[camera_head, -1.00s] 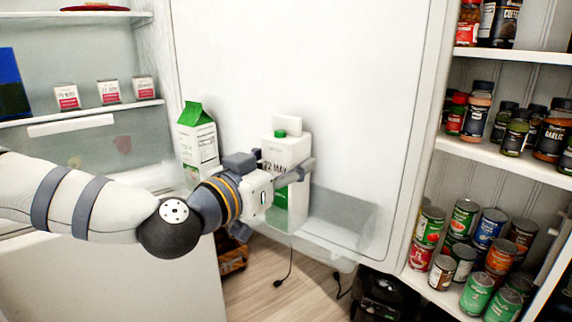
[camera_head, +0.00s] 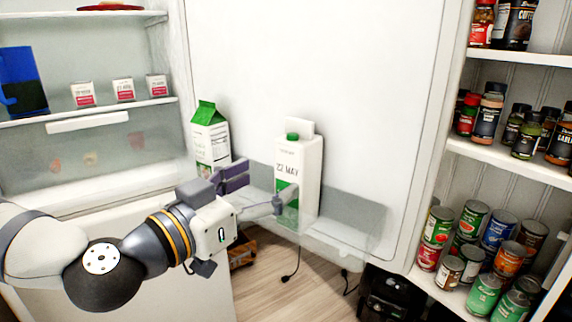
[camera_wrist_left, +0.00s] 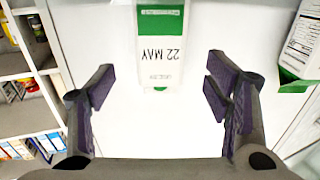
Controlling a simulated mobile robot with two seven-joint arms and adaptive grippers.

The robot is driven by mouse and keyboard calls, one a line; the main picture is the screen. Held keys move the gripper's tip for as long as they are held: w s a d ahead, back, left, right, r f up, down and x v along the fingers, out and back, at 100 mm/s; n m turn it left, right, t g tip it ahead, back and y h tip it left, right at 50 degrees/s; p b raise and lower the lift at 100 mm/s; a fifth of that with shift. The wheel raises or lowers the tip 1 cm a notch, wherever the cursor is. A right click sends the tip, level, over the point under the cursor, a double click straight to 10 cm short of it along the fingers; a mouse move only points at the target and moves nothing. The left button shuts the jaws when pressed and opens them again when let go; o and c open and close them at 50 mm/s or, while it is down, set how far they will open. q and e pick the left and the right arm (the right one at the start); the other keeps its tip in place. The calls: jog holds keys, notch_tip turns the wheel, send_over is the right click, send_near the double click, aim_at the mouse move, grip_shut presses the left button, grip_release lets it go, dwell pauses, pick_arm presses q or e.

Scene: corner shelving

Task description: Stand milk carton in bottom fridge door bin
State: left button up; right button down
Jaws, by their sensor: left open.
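A white milk carton with a green cap and "22 MAY" on its side (camera_head: 300,165) stands upright in the clear fridge door bin (camera_head: 345,235). It also shows in the left wrist view (camera_wrist_left: 160,45), upside down, in front of the spread fingers. My left gripper (camera_head: 258,190) is open and empty, just in front of and a little left of this carton, apart from it. A second carton with a green gable top (camera_head: 209,140) stands upright to its left, partly hidden low down by my gripper. My right gripper is not in view.
The fridge interior at left has a glass shelf (camera_head: 60,115) with several small cartons and a blue container (camera_head: 22,82). Pantry shelves with jars and cans (camera_head: 485,240) stand at right. The bin's right part is empty.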

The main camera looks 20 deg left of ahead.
pick_arm(q)
jog(key=s+d+f+g+p, duration=0.1)
jog(key=s+d+f+g, duration=0.1)
jog(key=s+f+g, duration=0.5)
jog(key=s+d+f+n+p, duration=0.15)
jog(key=s+f, duration=0.35)
jog(key=f, duration=0.5)
jog(key=s+d+f+g+p, duration=0.1)
jog(key=s+d+f+g, duration=0.1)
jog(key=s+f+g, duration=0.5)
jog(key=s+a+f+n+g+y, duration=0.1)
jog(key=s+a+f+g+y, duration=0.1)
jog(key=s, duration=0.7)
jog(key=s+a+f+g+y, duration=0.2)
jog(key=s+a+f, duration=0.3)
jog(key=s, duration=0.4)
jog(key=s+a+f+n+g+y, duration=0.1)
jog(key=s+a+f+g+y, duration=0.1)
jog(key=s, duration=0.7)
notch_tip(320, 180, down, 4)
jog(key=shift+s+a+r+n+g, duration=0.15)
jog(key=shift+a+r+n+g, duration=0.25)
jog(key=shift+a, duration=0.55)
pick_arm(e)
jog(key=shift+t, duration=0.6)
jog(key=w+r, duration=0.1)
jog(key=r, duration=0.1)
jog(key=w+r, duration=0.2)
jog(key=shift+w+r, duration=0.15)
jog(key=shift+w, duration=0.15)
